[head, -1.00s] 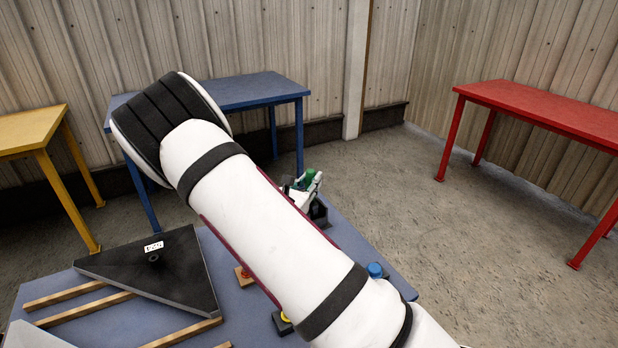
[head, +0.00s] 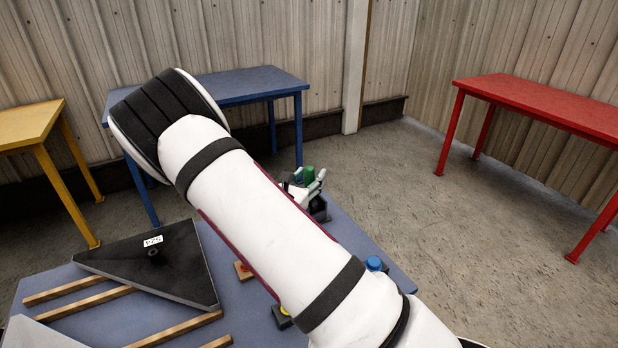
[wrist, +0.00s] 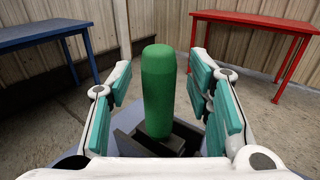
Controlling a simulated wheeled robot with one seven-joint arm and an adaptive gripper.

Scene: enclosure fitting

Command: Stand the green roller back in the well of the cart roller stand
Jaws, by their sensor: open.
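The green roller (wrist: 158,92) stands upright between my gripper's jaws in the wrist view, with a gap on either side. My gripper (wrist: 160,95) is open, its teal pads apart from the roller. The dark roller stand (wrist: 130,140) is below, around the roller's lower end. The roller's foot is hidden, so I cannot tell how deep it sits in the well. In the head view the green roller (head: 308,174) shows beside my gripper's pale finger (head: 317,184), above the dark stand (head: 319,211). My arm hides much of this area.
A black triangular plate (head: 165,265) and wooden strips (head: 80,300) lie on the blue-grey worktop (head: 250,325). A blue button (head: 374,263), a red one (head: 243,268) and a yellow one (head: 283,312) are near my arm. Blue, yellow and red tables stand farther off.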

